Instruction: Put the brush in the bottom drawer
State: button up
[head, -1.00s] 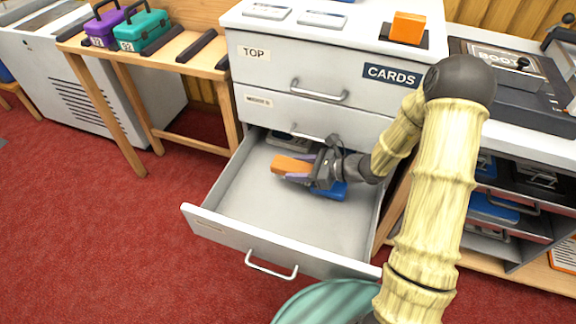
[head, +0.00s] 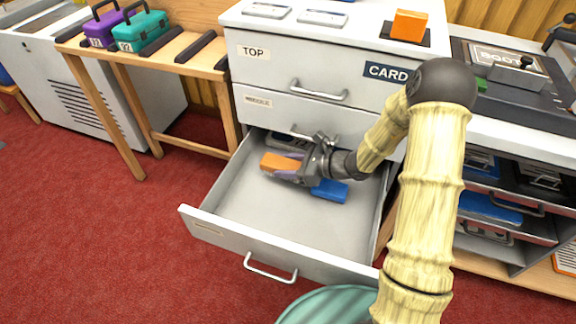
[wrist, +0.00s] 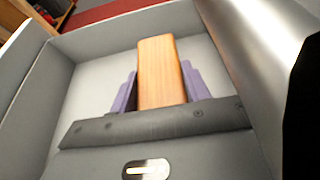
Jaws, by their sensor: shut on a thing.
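The bottom drawer (head: 240,213) is pulled out, and it also shows in the wrist view (wrist: 80,95). My gripper (head: 287,174) reaches into the drawer near its back left. It is shut on an orange-brown wooden block-like thing, likely the brush (head: 280,163). In the wrist view the brush (wrist: 160,70) stands between the two purple fingers (wrist: 160,92). Its bristles are not visible. I cannot tell whether it touches the drawer floor.
A blue thing (head: 330,190) lies in the drawer right of my gripper, and a grey thing (head: 287,141) lies at the back. The front of the drawer floor is clear. The middle drawer (head: 300,118) is shut above. An orange block (head: 408,25) sits on the cabinet top.

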jog(key=shift+f+b, duration=0.35)
jog(key=shift+f, duration=0.25)
jog(key=o, duration=1.3)
jog(key=shift+s+d+f, duration=0.1)
jog(key=shift+r+p, duration=0.3)
jog(key=shift+r, duration=0.1)
jog(key=p+v, duration=0.1)
jog(key=v, duration=0.2)
jog(key=p+v, duration=0.1)
jog(key=v, duration=0.3)
jog(key=p+v, duration=0.1)
jog(key=v, duration=0.3)
jog(key=shift+r+p, duration=0.4)
jog(key=shift+r, duration=0.05)
jog(key=shift+s+d+r, duration=0.1)
jog(key=shift+s+d, duration=0.05)
jog(key=shift+d, duration=0.2)
